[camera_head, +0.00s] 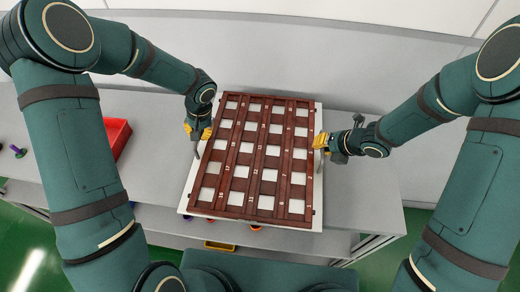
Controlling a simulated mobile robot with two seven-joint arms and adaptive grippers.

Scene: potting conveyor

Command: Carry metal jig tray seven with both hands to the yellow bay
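The jig tray (228,160) is a dark red-brown metal grid with small pale numbers along its bars, too small to read surely. White squares show through its openings, and a white board edge (190,205) shows around it. It fills the middle of the view, its near end reaching past the bench's front edge. My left gripper (197,145) points down at the tray's left edge. My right gripper (319,145) is at its right edge, at about the same depth. The tips are partly hidden, so I cannot tell whether either is closed on the tray, or whether the tray is lifted.
A grey bench (365,205) runs across under the tray, with free room to the right. A red bin (118,136) stands at left, with a small purple and green item (18,151) farther left. A yellow bin (219,246) shows below the tray's near edge. A grey wall rises behind.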

